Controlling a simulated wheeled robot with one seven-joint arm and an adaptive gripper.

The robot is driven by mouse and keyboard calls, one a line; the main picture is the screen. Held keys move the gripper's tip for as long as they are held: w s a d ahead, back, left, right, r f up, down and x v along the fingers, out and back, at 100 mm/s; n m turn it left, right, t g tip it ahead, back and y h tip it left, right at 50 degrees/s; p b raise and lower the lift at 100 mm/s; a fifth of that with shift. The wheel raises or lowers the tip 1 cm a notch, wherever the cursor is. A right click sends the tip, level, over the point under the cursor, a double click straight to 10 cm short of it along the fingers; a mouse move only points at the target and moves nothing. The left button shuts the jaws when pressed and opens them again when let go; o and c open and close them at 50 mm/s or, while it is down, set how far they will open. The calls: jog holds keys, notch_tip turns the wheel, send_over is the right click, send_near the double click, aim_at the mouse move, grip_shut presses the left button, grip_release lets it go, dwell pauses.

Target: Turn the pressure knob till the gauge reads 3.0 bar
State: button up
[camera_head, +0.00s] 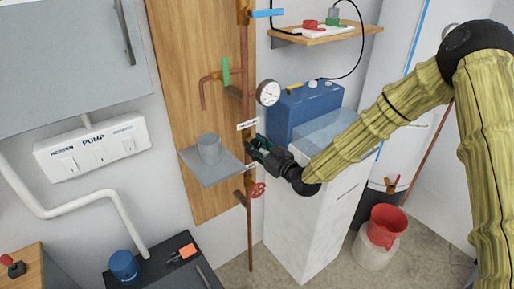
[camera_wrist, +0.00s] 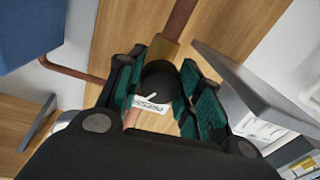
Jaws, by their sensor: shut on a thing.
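The black pressure knob (camera_wrist: 158,82) with a white pointer line sits on the copper pipe in the wrist view. My gripper (camera_wrist: 160,92) has its green-padded fingers on either side of the knob and is shut on it. In the head view my gripper (camera_head: 257,147) reaches the pipe from the right and hides the knob. The round white gauge (camera_head: 268,92) is on the pipe above my gripper. Its needle is too small to read. A white label (camera_wrist: 151,104) shows beside the knob, partly hidden.
A grey shelf (camera_head: 211,167) with a grey cup (camera_head: 209,149) is just left of my gripper. A red valve wheel (camera_head: 257,190) is below it. A blue box (camera_head: 304,110) stands on the white plinth to the right. A green-handled tap (camera_head: 226,72) is above left.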

jog(key=m+b, duration=0.3)
jog(key=m, duration=0.1)
jog(key=shift+f, duration=0.2)
jog(key=m+b, duration=0.2)
jog(key=m, duration=0.2)
jog(key=shift+t+b, duration=0.3)
jog(key=m+b, duration=0.2)
jog(key=m, duration=0.2)
jog(key=shift+r, duration=0.1)
jog(key=shift+r+m+t+b, duration=0.15)
jog(key=shift+m+t+b, duration=0.15)
jog(key=shift+m+b, duration=0.7)
jog(key=shift+m, duration=0.4)
jog(key=o, duration=1)
